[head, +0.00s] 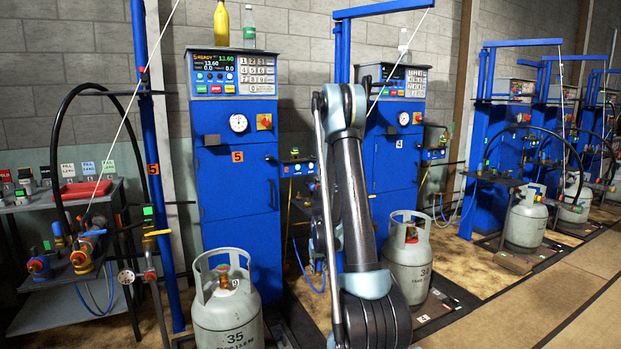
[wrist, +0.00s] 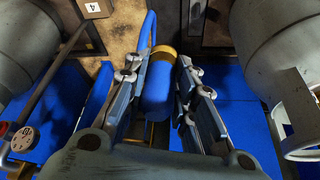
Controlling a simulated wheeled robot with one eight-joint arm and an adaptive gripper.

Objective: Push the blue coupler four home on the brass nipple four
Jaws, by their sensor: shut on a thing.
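The blue coupler (wrist: 157,88) is a rounded blue body with a gold-coloured collar at its far end, seen in the wrist view. A blue hose runs up beside it. My gripper (wrist: 160,72) has one finger on each side of the coupler and is shut on it. I cannot make out brass nipple four; whether the gold collar touches a nipple is not clear. In the head view my arm hides the gripper and the coupler.
Grey gas cylinders flank the gripper in the wrist view, one at left (wrist: 28,45) and one at right (wrist: 262,45). In the head view, cylinders stand before the blue cabinets marked 5 (head: 237,205) and 4 (head: 388,180). Open floor (head: 530,305) lies at right.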

